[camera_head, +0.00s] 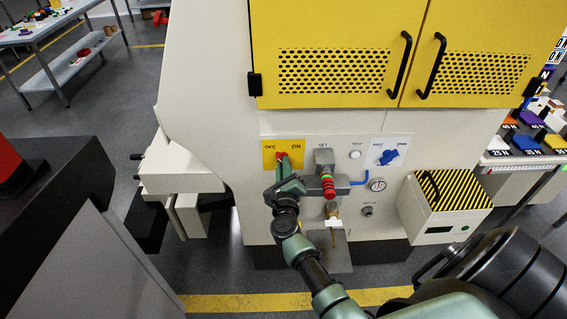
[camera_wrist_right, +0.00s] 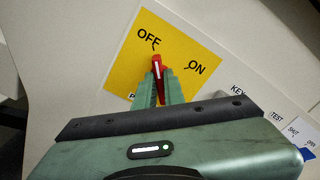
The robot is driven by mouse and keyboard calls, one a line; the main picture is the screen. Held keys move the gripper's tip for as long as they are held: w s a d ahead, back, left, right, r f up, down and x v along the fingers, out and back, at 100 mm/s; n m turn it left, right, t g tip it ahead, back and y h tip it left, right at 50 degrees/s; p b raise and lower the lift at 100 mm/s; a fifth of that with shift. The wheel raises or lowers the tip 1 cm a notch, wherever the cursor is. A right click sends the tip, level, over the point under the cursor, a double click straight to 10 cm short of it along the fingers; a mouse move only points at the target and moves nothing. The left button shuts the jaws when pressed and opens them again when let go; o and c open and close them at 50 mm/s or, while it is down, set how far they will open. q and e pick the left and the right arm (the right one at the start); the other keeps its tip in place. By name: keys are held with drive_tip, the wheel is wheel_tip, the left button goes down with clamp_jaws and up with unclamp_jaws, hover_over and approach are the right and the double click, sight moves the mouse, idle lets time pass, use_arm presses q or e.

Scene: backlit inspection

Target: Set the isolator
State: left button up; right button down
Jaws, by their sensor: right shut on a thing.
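The isolator is a red rotary handle (camera_wrist_right: 157,67) with a white line, on a yellow plate (camera_wrist_right: 122,66) marked OFF and ON. In the right wrist view its white line points up, close to the OFF mark and away from ON. The yellow plate is also in the head view (camera_head: 298,148), on the cream machine's front panel. My right gripper (camera_wrist_right: 161,84) is shut on the red handle, one finger on each side, and hides its lower part. It also shows in the head view (camera_head: 283,167). My left gripper is in neither view.
A black-and-yellow striped box (camera_head: 455,192) juts out at the right. Yellow doors (camera_head: 325,28) with black handles are above.

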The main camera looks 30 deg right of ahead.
drive_tip(key=shift+n, duration=0.6)
drive_tip(key=c, duration=1.5)
unclamp_jaws()
drive_tip(key=v, duration=0.8)
drive_tip(key=shift+b, duration=0.3)
drive_tip(key=shift+w+f, duration=0.1)
